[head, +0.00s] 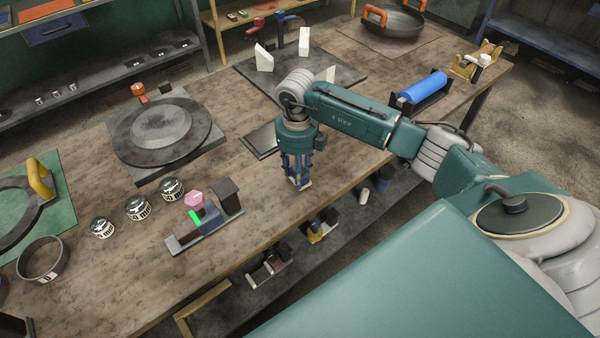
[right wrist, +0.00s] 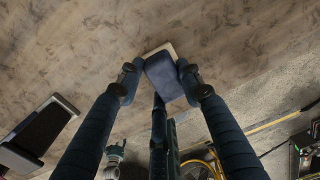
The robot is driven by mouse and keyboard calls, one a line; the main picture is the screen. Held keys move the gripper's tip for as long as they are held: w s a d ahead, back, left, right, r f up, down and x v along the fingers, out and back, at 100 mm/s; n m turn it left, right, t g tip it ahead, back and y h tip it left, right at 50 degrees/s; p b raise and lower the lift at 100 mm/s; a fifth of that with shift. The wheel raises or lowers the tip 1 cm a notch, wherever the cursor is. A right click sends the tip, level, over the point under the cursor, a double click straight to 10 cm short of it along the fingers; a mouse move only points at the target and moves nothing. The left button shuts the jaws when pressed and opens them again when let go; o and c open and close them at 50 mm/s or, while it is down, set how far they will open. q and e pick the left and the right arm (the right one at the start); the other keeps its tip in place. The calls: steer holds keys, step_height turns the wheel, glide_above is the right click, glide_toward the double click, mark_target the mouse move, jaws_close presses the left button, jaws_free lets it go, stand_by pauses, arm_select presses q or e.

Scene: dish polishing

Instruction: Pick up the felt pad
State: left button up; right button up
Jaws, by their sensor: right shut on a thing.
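The felt pad (right wrist: 165,78) shows in the right wrist view as a dark blue block with a pale base, between my right gripper's fingertips. My right gripper (head: 298,182) points down near the front edge of the workbench and is shut on the pad. In the head view only a small pale edge of the pad (head: 304,185) shows at the fingertips; the fingers hide the rest. I cannot tell whether the pad touches the bench. My left gripper is in neither view.
The workbench (head: 130,255) holds a round dark plate (head: 163,130) on a slab. A small fixture (head: 205,222) with a pink knob and green light stands left of the gripper, beside several small jars. A blue roller (head: 424,87) lies at the right.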

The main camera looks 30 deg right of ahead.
steer(key=shift+r, duration=0.1)
step_height(320, 180, up, 14)
steer(key=b, duration=0.4)
steer(key=shift+w+r, duration=0.1)
steer(key=shift+r, duration=0.15)
steer(key=shift+r+p, duration=0.4)
steer(key=shift+r, duration=2.25)
steer(key=shift+o, duration=1.3)
steer(key=shift+c, duration=0.7)
